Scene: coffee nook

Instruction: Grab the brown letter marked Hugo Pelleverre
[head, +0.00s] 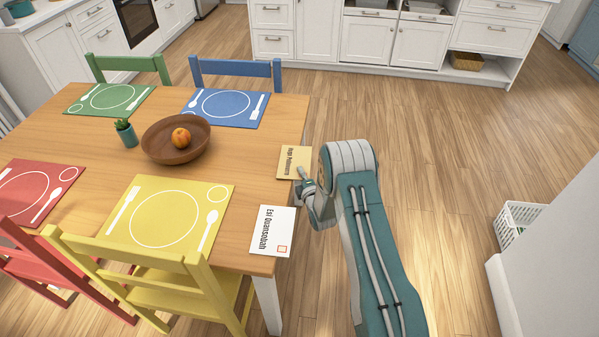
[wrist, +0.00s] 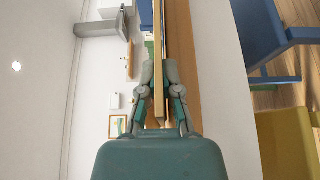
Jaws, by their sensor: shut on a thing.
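The brown letter (head: 291,162) marked Hugo Pelleverre lies at the right edge of the wooden table (head: 262,180), in the head view. My gripper (head: 301,181) is at its near right corner, beside the table edge. In the wrist view my gripper (wrist: 159,74) is shut on the letter, whose thin tan edge (wrist: 159,100) runs between the two fingers. The letter looks level with the tabletop; I cannot tell whether it is lifted off it.
A white letter marked Esi Quansobah (head: 272,231) lies nearer on the same edge. A wooden bowl with an orange fruit (head: 181,138), a potted plant (head: 126,133) and coloured placemats are on the table. Chairs stand around it. The floor to the right is clear up to a white basket (head: 515,225).

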